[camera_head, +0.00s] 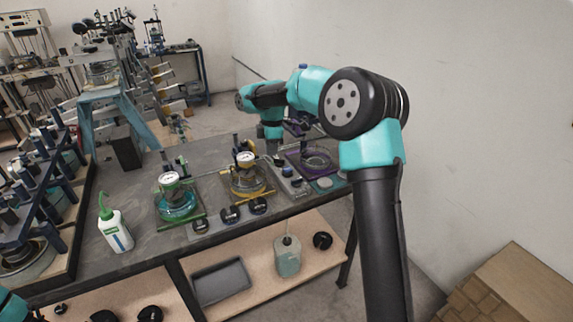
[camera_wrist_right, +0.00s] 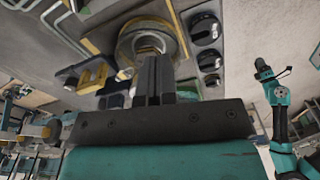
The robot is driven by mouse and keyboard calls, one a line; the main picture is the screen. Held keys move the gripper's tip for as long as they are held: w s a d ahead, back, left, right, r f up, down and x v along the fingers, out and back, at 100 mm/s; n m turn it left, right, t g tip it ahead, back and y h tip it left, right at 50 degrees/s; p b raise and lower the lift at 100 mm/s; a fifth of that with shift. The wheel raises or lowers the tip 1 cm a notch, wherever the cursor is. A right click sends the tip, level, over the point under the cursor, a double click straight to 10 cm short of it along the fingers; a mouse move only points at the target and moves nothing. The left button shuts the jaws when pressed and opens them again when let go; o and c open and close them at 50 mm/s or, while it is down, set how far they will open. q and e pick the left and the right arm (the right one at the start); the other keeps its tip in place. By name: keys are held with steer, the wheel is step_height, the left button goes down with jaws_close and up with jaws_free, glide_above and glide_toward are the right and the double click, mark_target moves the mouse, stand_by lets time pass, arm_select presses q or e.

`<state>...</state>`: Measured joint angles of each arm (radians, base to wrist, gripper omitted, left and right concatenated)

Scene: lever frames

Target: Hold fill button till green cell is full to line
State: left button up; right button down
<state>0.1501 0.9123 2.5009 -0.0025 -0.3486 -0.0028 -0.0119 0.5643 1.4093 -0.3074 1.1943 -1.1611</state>
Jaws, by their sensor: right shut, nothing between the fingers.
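The green cell (camera_head: 176,206) is a round clear vessel on a green-edged base, with a white dial on top and teal-green liquid inside. Its level against any line is too small to read. Black round buttons (camera_head: 230,214) sit along the bench front; which is the fill button I cannot tell. My right gripper (camera_head: 273,150) is shut and empty, small and partly obscured in the head view, above the bench near the yellow cell (camera_head: 248,181). In the right wrist view its fingers (camera_wrist_right: 153,62) overlap a round yellow-ringed vessel (camera_wrist_right: 150,38). My left gripper's fingers are unclear in the right wrist view (camera_wrist_right: 267,73).
A purple-based cell (camera_head: 315,160) stands right of the yellow one. A white bottle with a green spout (camera_head: 115,232) stands left of the green cell. A blue rack (camera_head: 40,200) fills the far left. A grey tray (camera_head: 221,282) lies on the lower shelf.

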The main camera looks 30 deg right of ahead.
mark_target(288, 169)
steer(key=w+d+r+n, duration=0.1)
steer(key=d+r+n, duration=0.1)
steer(key=d+r, duration=0.2)
steer(key=d, duration=0.3)
steer(key=shift+w+r+n+h, duration=0.25)
steer(key=shift+w+n+h, duration=0.05)
steer(key=shift+h, duration=0.1)
step_height(288, 169, down, 14)
stand_by(0.5)
